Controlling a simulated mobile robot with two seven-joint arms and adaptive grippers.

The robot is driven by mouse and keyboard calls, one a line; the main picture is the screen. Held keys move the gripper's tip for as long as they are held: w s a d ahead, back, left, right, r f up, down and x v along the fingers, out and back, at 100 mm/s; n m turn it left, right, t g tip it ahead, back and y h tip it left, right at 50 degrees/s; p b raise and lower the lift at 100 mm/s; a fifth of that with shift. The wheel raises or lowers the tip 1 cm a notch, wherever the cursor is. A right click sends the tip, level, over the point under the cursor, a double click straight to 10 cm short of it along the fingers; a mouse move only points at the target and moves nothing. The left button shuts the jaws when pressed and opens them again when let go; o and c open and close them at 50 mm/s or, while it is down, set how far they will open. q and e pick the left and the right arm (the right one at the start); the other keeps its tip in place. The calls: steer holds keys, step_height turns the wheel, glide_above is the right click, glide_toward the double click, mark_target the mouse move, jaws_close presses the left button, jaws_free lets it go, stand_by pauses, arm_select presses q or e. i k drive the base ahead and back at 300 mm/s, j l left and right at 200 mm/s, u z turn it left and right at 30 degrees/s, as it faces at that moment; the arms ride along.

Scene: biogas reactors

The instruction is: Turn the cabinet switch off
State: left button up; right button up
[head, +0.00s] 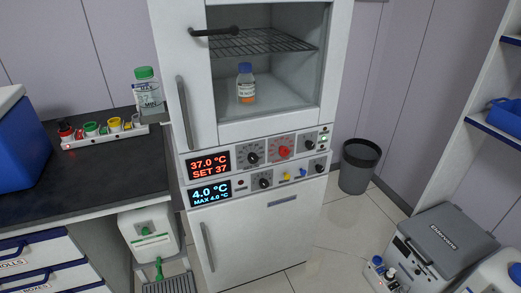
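The white cabinet (258,236) stands upright in the middle of the head view. Its control panel has a red display (209,164) reading 37.0 °C SET 37 and a blue display (210,192) reading 4.0 °C MAX 4.0 °C. Black knobs (253,152) and a red knob (284,152) sit to the right of the displays. A small switch-like part with a green glow (323,138) is at the upper panel's right end; its exact position is too small to tell. Neither of my grippers is in view.
A blue-capped bottle (246,85) stands inside the cabinet below a wire rack (255,41). A dark worktop (100,178) with a green-capped bottle (148,92) is at left. A black bin (358,166) and a grey-lidded device (440,245) are at right. Floor shows between them.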

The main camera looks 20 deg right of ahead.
mark_target(310, 145)
steer(key=z, duration=0.7)
steer(key=i+l+z, duration=0.1)
steer(key=l+z, duration=0.2)
steer(key=i+l+z, duration=0.15)
steer(key=l+z, duration=0.2)
steer(key=i+l+z, duration=0.15)
steer(key=z, duration=0.15)
